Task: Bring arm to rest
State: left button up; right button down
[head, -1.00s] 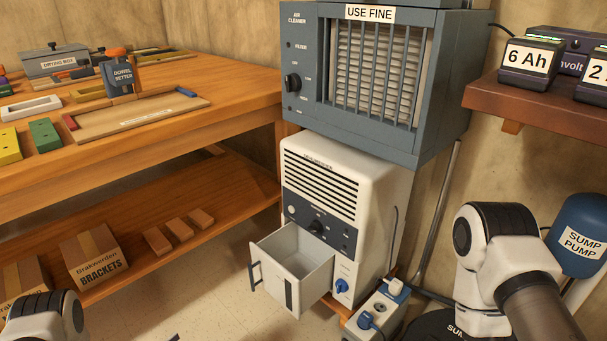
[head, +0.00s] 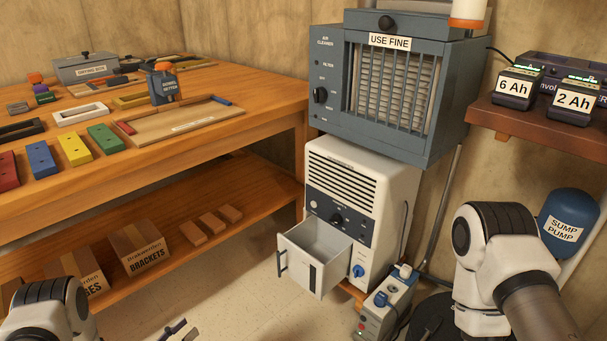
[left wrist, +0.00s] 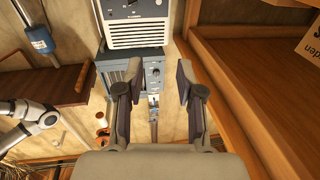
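My left arm (head: 48,312) enters at the lower left of the head view. The tips of my left gripper (head: 178,330) just show at the bottom edge, over the pale floor. In the left wrist view my left gripper (left wrist: 156,75) has its two fingers spread apart with nothing between them. My right arm (head: 495,262) is bent at the lower right of the head view. Its gripper is out of the picture. A white dehumidifier (head: 362,172) stands under the blue-grey air cleaner (head: 335,72), its front drawer (head: 300,262) pulled out.
A wooden bench (head: 235,92) with coloured blocks is at the left, cartons (head: 143,250) on its lower shelf. A battery shelf (head: 528,123), a blue sump pump tank (head: 568,222) and a grey box (head: 385,305) with plugs are at the right. Floor is clear before the drawer.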

pick_arm(q)
jog(key=s+d+r+n+g+y+p, duration=0.1)
jog(key=d+r+p, duration=0.2)
jog(key=r+p, duration=0.65)
jog(key=s+d+r+n+g+y+p, duration=0.15)
jog(key=d+r+p, duration=0.25)
jog(key=r+p, duration=0.6)
jog(key=d+r+n+g+y+p, duration=0.1)
jog(key=d+r+y+p, duration=0.15)
jog(key=r+p, duration=0.7)
jog(key=s+a+r+n+g+y+p, duration=0.1)
jog(key=s+g, duration=0.5)
jog(key=s, duration=0.7)
jog(key=s+a+r+n+g+y+p, duration=0.2)
jog(key=s+a+n+g+y+p, duration=0.1)
jog(key=s, duration=1)
jog(key=a+g+y+p, duration=0.1)
jog(key=g, duration=0.1)
jog(key=shift+s+r+g+y, duration=0.2)
jog(key=shift+s+g+y, duration=0.1)
jog(key=shift+g, duration=0.05)
jog(key=shift+w, duration=0.1)
